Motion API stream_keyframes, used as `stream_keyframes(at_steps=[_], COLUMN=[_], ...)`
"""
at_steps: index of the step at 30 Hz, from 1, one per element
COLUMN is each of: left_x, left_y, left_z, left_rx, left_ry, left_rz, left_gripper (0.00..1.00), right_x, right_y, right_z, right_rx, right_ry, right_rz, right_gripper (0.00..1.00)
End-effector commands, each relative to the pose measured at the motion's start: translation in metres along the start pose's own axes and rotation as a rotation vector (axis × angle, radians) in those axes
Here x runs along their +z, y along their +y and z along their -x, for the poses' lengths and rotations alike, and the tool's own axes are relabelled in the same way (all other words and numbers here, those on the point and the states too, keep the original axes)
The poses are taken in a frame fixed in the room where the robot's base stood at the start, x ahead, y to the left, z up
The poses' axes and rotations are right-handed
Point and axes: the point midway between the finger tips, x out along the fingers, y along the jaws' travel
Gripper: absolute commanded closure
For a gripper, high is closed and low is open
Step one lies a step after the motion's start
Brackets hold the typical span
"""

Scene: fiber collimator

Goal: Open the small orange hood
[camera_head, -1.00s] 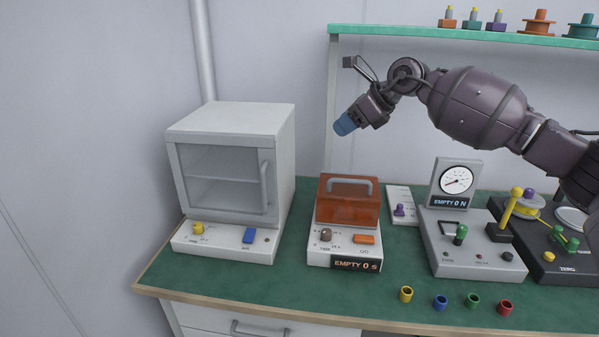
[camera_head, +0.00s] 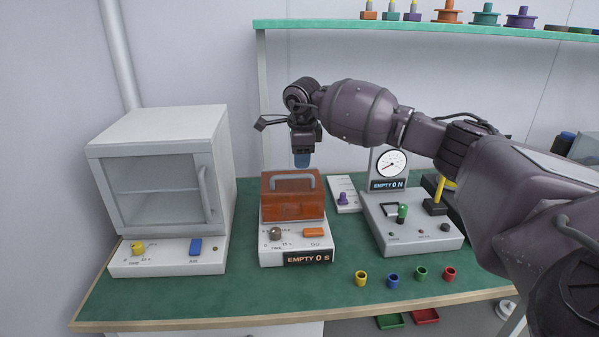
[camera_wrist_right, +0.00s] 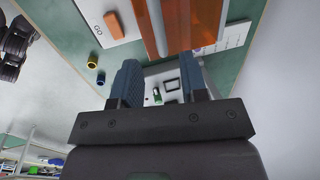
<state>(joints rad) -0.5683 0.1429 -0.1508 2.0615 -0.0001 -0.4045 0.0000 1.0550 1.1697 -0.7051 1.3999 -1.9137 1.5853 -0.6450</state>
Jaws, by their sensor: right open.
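The small orange hood (camera_head: 292,203) sits closed on a white box (camera_head: 291,243) with a knob, an orange GO button and a label reading "EMPTY 0 s". My right gripper (camera_head: 302,162) is just above and behind the hood's right part, pointing down. In the right wrist view the blue fingers of my right gripper (camera_wrist_right: 160,78) are apart, with nothing between them. The orange hood (camera_wrist_right: 195,22) and its grey handle (camera_wrist_right: 155,22) lie just ahead of the fingertips. My left gripper is not in view.
A white cabinet (camera_head: 160,165) with a glass door stands to the left. A grey gauge unit (camera_head: 412,222) stands to the right. Several small coloured rings, including a yellow one (camera_head: 361,278), lie near the front edge. A green shelf (camera_head: 420,31) runs behind.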

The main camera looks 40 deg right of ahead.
Motion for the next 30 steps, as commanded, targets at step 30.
stream_keyframes(at_steps=[30], left_x=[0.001], left_y=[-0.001], left_z=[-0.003], left_rx=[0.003], left_ry=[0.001], left_rz=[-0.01], left_gripper=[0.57], right_x=[0.0], right_y=[0.0], right_z=[-0.053], right_rx=[0.0], right_ry=[-0.002], right_rz=[-0.001], right_gripper=[0.97])
